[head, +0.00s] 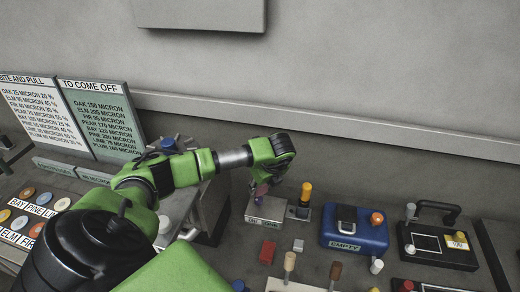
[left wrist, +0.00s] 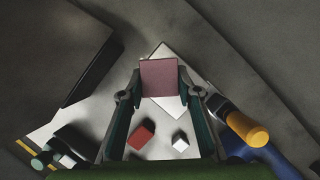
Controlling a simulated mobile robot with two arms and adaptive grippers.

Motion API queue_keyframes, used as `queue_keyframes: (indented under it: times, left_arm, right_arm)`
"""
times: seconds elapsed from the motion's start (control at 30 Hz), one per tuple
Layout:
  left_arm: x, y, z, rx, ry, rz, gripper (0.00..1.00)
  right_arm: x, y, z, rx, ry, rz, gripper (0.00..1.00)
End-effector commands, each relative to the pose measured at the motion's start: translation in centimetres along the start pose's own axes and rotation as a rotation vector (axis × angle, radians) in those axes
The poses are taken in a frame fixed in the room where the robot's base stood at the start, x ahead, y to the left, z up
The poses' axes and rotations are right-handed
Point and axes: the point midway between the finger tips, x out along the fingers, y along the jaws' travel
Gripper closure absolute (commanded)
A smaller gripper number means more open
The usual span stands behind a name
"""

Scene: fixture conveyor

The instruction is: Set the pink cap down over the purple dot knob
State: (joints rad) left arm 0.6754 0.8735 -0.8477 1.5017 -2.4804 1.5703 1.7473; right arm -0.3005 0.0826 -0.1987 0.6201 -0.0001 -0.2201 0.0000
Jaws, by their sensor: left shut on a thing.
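My left gripper (head: 262,184) is shut on the pink cap (left wrist: 159,78), which shows as a flat pink square between the two fingertips in the left wrist view. In the head view the cap (head: 261,190) is small and partly covered by the fingers. It is above a pale grey labelled block (head: 266,210), which also shows behind the cap in the left wrist view (left wrist: 172,105). I cannot make out the purple dot knob; the cap and fingers hide the block's top middle. Whether the cap touches anything below is unclear. My right gripper is not in view.
A yellow-orange knob (head: 305,193) on a dark base stands just right of the block. A red block (head: 267,252) and a small grey cube (head: 298,245) lie in front. A blue case (head: 354,231) is further right. The wall ledge runs behind.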

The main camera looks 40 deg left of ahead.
Motion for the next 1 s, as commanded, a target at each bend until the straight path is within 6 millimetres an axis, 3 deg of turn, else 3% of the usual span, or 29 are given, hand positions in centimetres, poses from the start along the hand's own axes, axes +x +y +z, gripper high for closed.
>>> queue_keyframes:
  times: [0.23, 0.53, 1.0]
  left_arm:
    - [2.0, 0.1, -0.9, 0.002, 0.002, 0.004, 0.80]
    - [5.2, 0.0, -2.2, 0.002, 0.001, 0.001, 0.80]
    - [6.1, 0.1, -2.6, 0.002, 0.001, 0.001, 0.80]
  right_arm:
    - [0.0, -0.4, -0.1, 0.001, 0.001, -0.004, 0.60]
    - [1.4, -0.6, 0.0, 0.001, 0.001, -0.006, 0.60]
    - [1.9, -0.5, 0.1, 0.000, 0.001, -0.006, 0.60]
